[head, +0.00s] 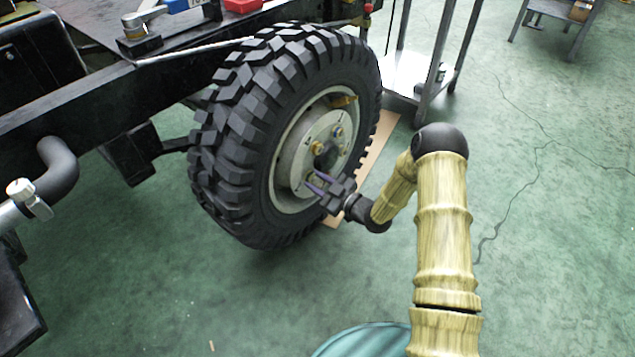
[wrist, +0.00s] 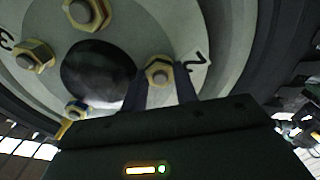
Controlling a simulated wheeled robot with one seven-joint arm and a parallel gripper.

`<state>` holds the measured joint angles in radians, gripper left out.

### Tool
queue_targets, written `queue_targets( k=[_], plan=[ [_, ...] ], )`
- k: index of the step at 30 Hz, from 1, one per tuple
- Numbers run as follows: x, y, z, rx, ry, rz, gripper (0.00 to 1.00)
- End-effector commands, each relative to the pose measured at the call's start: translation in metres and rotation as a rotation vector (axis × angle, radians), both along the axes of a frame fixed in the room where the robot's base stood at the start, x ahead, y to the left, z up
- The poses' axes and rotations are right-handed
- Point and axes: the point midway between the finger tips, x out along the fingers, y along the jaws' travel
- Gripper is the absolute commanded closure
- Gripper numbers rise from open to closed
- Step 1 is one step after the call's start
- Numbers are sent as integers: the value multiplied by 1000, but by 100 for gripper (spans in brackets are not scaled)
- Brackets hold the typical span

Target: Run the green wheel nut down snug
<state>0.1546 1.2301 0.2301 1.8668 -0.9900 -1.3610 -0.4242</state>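The wheel (head: 290,130) stands upright on the truck, its pale hub (head: 300,165) facing right. In the wrist view, a gold-looking hex nut (wrist: 159,72) on a stud sits by the "2" mark. My gripper (head: 315,182) points at the lower hub, its two fingers apart. In the wrist view, the fingers (wrist: 162,84) flank this nut at its lower sides; I cannot tell whether they touch it. Other nuts show: a gold one (wrist: 35,57) by the "3", a brownish one (wrist: 87,12) at the top, and one with blue (wrist: 77,110) at lower left. No nut looks clearly green.
A dark round hub centre (wrist: 98,72) lies between the nuts. The black tyre (head: 235,160) surrounds the rim. A cardboard sheet (head: 378,150) lies behind the wheel, near a metal cart (head: 410,75).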

Motion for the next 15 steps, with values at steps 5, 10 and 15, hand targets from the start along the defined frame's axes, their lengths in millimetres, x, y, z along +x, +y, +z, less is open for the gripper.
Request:
queue_targets(
  k=[5,10,15],
  plan=[
    [0,-1,2,18,23,-1,94],
    [-1,0,4,97,126,-4,94],
    [-1,-1,3,209,270,-9,94]
  ],
)
